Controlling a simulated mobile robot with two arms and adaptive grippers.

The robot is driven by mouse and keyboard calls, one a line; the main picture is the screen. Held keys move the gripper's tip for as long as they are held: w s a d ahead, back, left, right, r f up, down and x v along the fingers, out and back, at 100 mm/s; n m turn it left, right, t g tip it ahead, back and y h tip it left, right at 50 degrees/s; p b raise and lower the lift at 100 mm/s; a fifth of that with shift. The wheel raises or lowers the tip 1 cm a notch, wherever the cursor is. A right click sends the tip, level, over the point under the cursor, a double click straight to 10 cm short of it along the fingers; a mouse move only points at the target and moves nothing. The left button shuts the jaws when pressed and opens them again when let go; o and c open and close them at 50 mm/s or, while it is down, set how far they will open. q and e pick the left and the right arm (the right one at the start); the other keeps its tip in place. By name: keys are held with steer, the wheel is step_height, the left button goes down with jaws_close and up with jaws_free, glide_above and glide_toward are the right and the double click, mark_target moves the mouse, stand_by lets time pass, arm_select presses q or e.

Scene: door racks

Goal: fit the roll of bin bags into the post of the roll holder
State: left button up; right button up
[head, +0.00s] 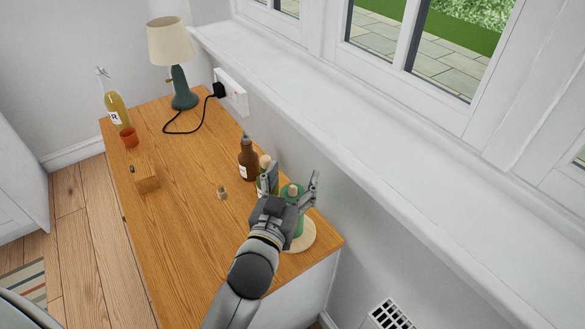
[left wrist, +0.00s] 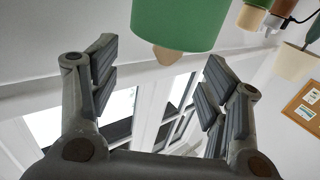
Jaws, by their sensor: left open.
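The green roll of bin bags (head: 298,229) stands upright at the near right end of the wooden top. The rounded wooden tip of the holder's post (head: 292,189) sticks out of its top, and the pale round base (head: 305,239) shows under it. My left gripper (head: 292,181) is open at the roll's upper part, a finger to each side, and partly hides it. In the left wrist view, which looks upside down, the roll (left wrist: 180,22) and post tip (left wrist: 168,56) lie beyond the open fingers, with gaps at both sides. My right gripper is out of view.
A brown bottle (head: 247,161) and a green bottle with a tan top (head: 264,162) stand close behind the gripper. A small cork-like piece (head: 222,192), a wooden block (head: 147,179), an orange cup (head: 129,137), a yellow bottle (head: 118,110) and a lamp (head: 180,85) stand further off.

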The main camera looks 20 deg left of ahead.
arm_select(q)
steer(key=shift+r, duration=2.3)
